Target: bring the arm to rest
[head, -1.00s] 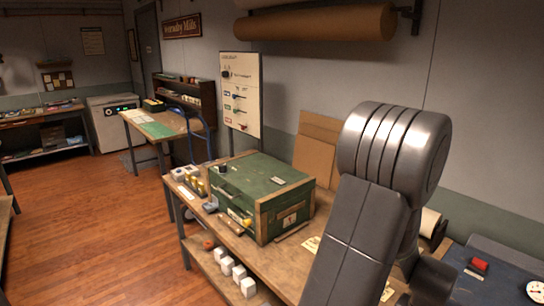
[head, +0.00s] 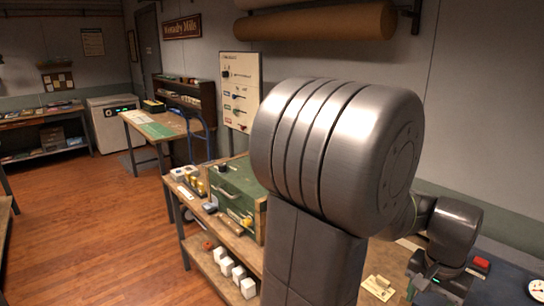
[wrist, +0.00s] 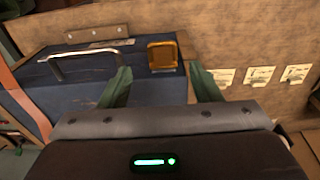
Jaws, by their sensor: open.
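My arm (head: 340,150) is raised and folded in front of the head camera, its big grey joint covering the middle of the picture. My gripper shows in the wrist view (wrist: 162,88), with two green fingers spread apart and nothing between them. In the head view, the wrist end of my arm hangs low at the right, near the workbench; the fingertips are hard to make out there. Beyond the fingers in the wrist view is a dark blue case (wrist: 70,80) with a metal handle and a brass-coloured latch (wrist: 162,54).
A green chest (head: 232,190) on the workbench is partly hidden behind my arm. White blocks (head: 238,275) stand on the shelf below. A paper card (head: 378,287) and a red item (head: 481,263) lie at the right. Open wooden floor (head: 100,220) is at the left.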

